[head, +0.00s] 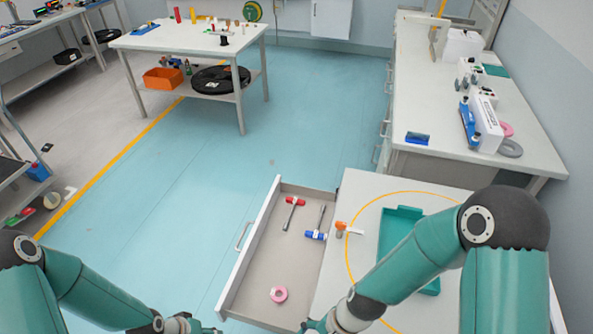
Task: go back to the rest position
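My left arm comes in at the lower left, and its gripper (200,327) is at the bottom edge over the floor, left of the open drawer. My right arm reaches down from the right across the near table, and its gripper (313,326) is low at the drawer's near right side. Both grippers are cut off by the bottom edge, so their fingers cannot be judged. The drawer (262,262) holds a red-headed tool (294,202), a blue-ended tool (315,235) and a pink ring (278,294).
The near table (362,184) carries a teal tray (397,224), partly behind my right arm, and an orange-and-white item (342,227). A long bench (440,90) runs along the right wall. A white table (190,40) stands at the back left. Blue floor (290,130) between them is clear.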

